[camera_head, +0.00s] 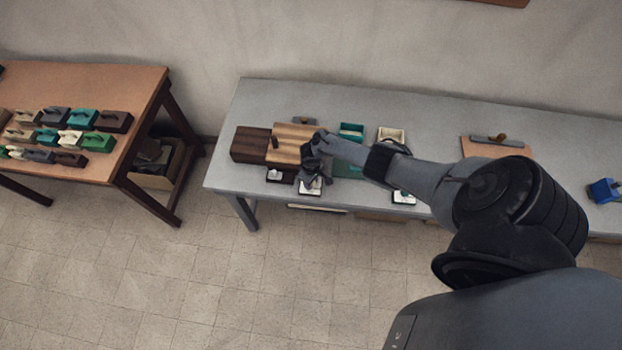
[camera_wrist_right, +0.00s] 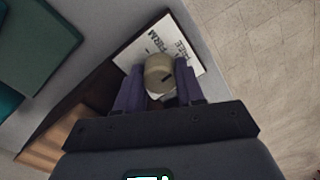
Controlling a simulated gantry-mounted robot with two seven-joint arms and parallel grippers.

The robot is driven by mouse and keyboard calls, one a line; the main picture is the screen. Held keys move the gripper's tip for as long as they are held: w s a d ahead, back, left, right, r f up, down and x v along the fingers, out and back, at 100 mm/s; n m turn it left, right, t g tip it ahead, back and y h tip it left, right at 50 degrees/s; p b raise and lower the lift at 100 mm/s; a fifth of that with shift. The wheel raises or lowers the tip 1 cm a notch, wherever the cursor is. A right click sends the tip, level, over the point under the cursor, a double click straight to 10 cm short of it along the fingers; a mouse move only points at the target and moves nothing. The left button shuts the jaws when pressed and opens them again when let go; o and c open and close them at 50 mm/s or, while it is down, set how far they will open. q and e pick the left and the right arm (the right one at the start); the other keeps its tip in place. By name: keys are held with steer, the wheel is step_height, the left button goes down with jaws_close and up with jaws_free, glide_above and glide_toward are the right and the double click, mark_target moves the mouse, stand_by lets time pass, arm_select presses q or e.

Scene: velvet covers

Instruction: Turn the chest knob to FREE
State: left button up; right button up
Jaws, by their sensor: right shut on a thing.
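A round beige knob (camera_wrist_right: 158,72) with a dark mark on it stands in front of a white lettered plate (camera_wrist_right: 165,42) in the right wrist view. The lettering is slanted and too small to read surely. My right gripper (camera_wrist_right: 157,80) is shut on the knob, one finger on each side. In the head view my right gripper (camera_head: 312,165) is at the front of a striped wooden chest (camera_head: 290,140), above a white plate (camera_head: 311,187); the knob is hidden there. My left gripper is not in view.
A dark brown box (camera_head: 249,146) stands left of the striped chest, and green boxes (camera_head: 351,131) stand to its right on the grey table (camera_head: 225,178). A clipboard (camera_head: 495,146) and a blue item (camera_head: 604,191) lie farther right. A brown table (camera_head: 90,80) at left holds several small blocks.

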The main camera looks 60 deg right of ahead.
steer(key=shift+m, duration=0.6)
steer(key=o, duration=1)
steer(key=shift+o, duration=0.2)
steer(key=shift+p, duration=0.35)
step_height(320, 180, up, 9)
steer(key=p, duration=0.5)
steer(key=shift+r, duration=0.2)
steer(key=shift+r+p, duration=0.3)
steer(key=shift+r, duration=0.4)
